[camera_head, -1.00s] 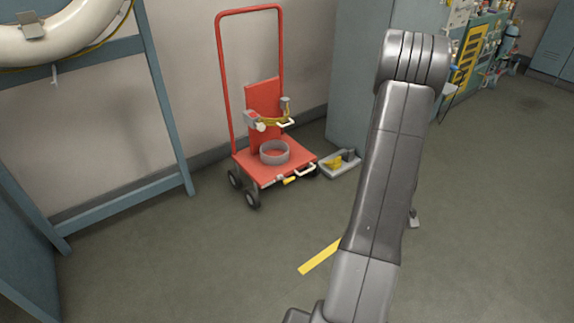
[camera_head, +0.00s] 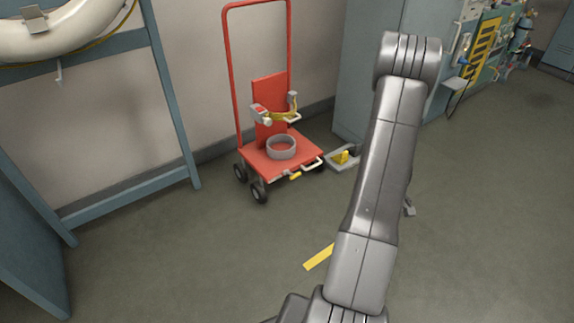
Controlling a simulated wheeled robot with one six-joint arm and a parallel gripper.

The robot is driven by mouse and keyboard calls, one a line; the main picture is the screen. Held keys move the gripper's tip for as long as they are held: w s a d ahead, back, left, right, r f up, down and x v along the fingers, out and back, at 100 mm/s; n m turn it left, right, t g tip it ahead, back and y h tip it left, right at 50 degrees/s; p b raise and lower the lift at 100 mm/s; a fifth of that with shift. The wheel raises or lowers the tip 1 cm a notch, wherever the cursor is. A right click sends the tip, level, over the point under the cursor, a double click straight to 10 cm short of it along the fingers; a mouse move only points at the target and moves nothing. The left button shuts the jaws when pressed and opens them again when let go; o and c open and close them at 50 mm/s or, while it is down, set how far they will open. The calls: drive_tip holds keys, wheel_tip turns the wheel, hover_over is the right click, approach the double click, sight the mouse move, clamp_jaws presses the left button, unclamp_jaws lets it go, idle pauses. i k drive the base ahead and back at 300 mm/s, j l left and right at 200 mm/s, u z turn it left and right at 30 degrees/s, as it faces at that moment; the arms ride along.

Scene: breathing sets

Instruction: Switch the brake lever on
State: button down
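A red trolley (camera_head: 272,160) with wheels and a tall red tube handle stands on the floor by the wall, left of my arm. A small yellow lever (camera_head: 296,176) sits at the front edge of its platform, beside a pale handle; it looks like the brake lever, but its setting is too small to tell. My arm rises across the right of the picture, apart from the trolley. A small grey piece, seemingly part of my gripper (camera_head: 409,208), shows behind the arm. The rest is hidden, so its opening cannot be seen.
A grey ring (camera_head: 281,147) lies on the trolley's platform, below a yellow strap (camera_head: 280,117). A grey tray with a yellow item (camera_head: 341,157) lies right of the trolley, by a blue-grey cabinet (camera_head: 364,75). A blue frame (camera_head: 165,85) stands left. The floor in front is clear.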

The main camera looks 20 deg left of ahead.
sight(293, 176)
drive_tip(key=i+j+u, duration=0.2)
drive_tip(key=i+j, duration=0.25)
drive_tip(key=i+j+u, duration=0.25)
drive_tip(key=i+j, duration=0.2)
drive_tip(key=i+j+u, duration=0.2)
drive_tip(key=i, duration=0.4)
drive_tip(key=j, duration=0.1)
